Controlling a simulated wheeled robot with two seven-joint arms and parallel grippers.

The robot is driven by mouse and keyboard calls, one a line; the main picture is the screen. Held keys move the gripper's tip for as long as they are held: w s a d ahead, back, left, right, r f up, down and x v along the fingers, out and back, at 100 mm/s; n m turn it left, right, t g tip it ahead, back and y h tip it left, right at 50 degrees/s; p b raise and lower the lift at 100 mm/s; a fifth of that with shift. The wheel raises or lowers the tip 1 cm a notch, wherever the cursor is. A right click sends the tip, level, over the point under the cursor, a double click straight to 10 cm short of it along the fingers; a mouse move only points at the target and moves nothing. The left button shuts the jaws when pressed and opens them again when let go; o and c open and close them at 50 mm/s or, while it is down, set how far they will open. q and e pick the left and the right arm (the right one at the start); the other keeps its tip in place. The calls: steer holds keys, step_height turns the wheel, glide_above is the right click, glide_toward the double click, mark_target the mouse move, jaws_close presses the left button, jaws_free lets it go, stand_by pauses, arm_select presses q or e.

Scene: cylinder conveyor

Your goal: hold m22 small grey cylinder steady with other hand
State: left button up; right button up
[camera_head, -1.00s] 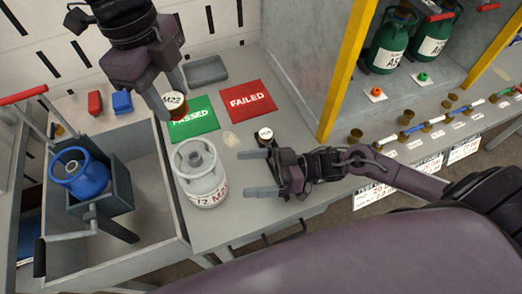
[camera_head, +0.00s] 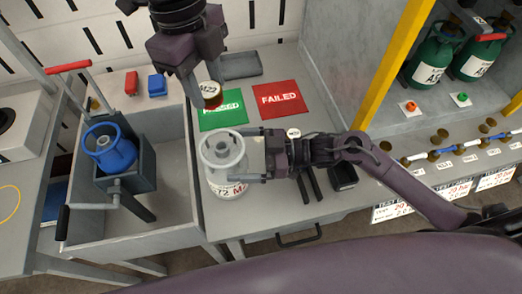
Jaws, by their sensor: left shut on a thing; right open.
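The small grey cylinder (camera_head: 217,178), pale with a ring collar on top and red and black lettering, stands upright on the bench at the left end. My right gripper (camera_head: 243,156) is open at its right side, one finger towards the back and one towards the front. I cannot tell whether the fingers touch it. My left gripper (camera_head: 208,87) is shut on an amber-brown cap with a pale top marked M22 (camera_head: 211,92). It holds this cap behind the cylinder, in front of part of the green PASSED mat (camera_head: 223,117).
A red FAILED mat (camera_head: 281,98) and a grey tray (camera_head: 240,66) lie behind. A blue cylinder (camera_head: 110,148) sits in a clamp in the sink-like basin (camera_head: 165,222) at left. Green cylinders (camera_head: 430,58) stand on the right shelf. A yellow post (camera_head: 385,65) rises beside it.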

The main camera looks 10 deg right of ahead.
steer(key=shift+w+a, duration=0.15)
steer(key=shift+a, duration=0.6)
steer(key=shift+c, duration=0.4)
steer(key=c, duration=1.4)
steer(key=o, duration=0.9)
steer(key=shift+f, duration=0.1)
steer(key=c, duration=0.5)
arm_select(q)
step_height(320, 180, down, 10)
steer(key=m+y, duration=0.1)
steer(key=m, duration=1.1)
steer(key=shift+d+r+m, duration=0.15)
steer(key=shift+r+m, duration=0.1)
steer(key=shift+m, duration=0.05)
arm_select(e)
steer(key=shift+f, duration=0.1)
